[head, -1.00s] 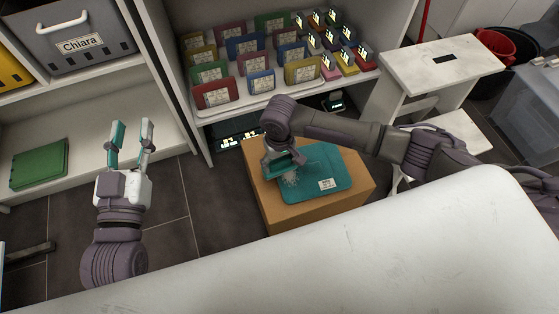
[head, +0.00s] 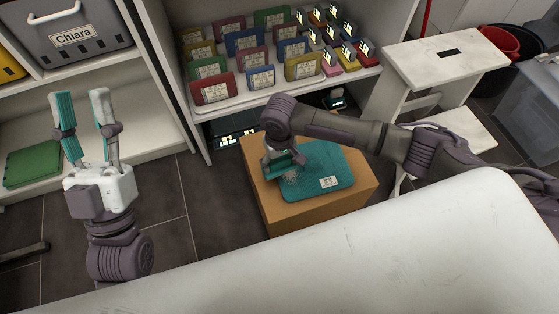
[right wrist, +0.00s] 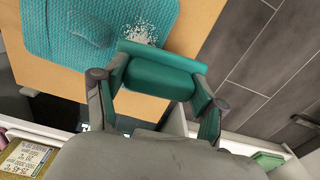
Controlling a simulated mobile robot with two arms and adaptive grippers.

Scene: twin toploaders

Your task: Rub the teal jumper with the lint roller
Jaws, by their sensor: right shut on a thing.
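The teal jumper (head: 325,160) lies folded flat on a cardboard box, with a white label near its front edge. It also shows in the right wrist view (right wrist: 65,30), where pale lint specks lie at its edge beside the gripper. My right gripper (head: 279,163) is low over the jumper's left part. In the right wrist view it is shut on a teal, block-like thing, apparently the lint roller (right wrist: 160,70). Whether the roller touches the cloth I cannot tell. My left gripper (head: 81,95) is empty, its fingers apart, left of the box.
The cardboard box (head: 285,215) stands on dark floor tiles. Behind it is a shelf with several coloured cases. A white step stool (head: 440,60) is at right, a green folder (head: 33,160) on the left shelf. A white surface fills the front.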

